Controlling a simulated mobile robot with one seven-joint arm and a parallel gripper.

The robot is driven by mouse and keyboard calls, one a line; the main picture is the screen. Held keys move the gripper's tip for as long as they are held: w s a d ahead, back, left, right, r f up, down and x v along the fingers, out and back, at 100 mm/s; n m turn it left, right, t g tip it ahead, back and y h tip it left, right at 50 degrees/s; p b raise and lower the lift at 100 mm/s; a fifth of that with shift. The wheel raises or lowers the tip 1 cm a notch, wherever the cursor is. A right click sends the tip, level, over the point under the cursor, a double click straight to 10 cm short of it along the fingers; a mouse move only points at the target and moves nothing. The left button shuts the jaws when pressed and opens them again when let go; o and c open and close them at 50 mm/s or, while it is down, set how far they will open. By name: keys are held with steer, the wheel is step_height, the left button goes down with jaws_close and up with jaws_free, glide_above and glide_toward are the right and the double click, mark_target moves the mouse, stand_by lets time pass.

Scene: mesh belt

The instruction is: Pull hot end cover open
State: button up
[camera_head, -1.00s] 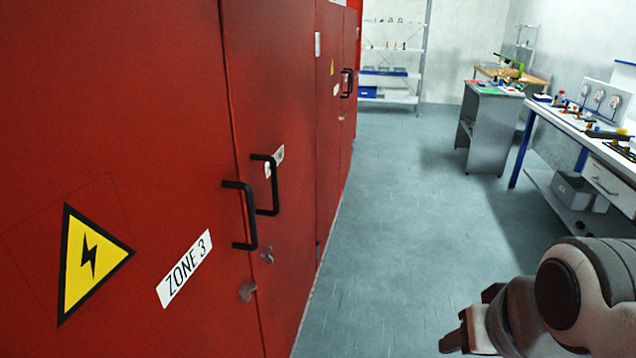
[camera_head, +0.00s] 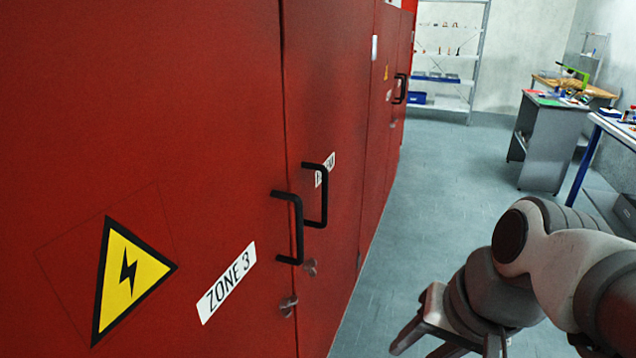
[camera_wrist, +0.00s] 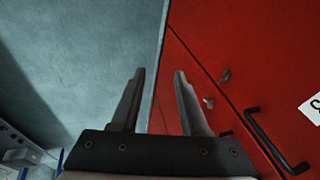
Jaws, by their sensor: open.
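A tall red cabinet wall has two adjoining doors, both closed. The nearer red door (camera_head: 190,90) bears a yellow warning triangle, a white label (camera_head: 227,283) reading "ZONE 3" and a black handle (camera_head: 298,228). The farther red door (camera_head: 335,90) has a black handle (camera_head: 323,195) and a white label largely hidden by it. No label reading "hot end" is legible. My gripper (camera_head: 450,340) is open and empty, apart from the handles, low on their right. In the wrist view my gripper (camera_wrist: 160,75) points along the red front, with a black handle (camera_wrist: 275,145) to its right.
Small metal latches (camera_head: 288,305) sit below the handles. More red doors continue farther back. The grey floor (camera_head: 440,190) is open to the right of the cabinet. A shelf rack (camera_head: 440,103) stands at the back, a grey workbench (camera_head: 550,145) at the right.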

steer(key=w+a+m+g+y, duration=0.2)
steer(key=a+m+y, duration=0.25)
steer(key=m, duration=0.25)
steer(key=m+t+y+b, duration=0.1)
steer(key=m+t+y, duration=0.75)
steer(key=m, duration=0.55)
glide_toward(325, 219)
steer(key=s+d+r, duration=0.3)
steer(key=d+r, duration=0.2)
steer(key=d, duration=0.1)
steer(key=shift+g, duration=0.35)
steer(key=x, duration=1.7)
steer(key=shift+w, duration=0.15)
jaws_close()
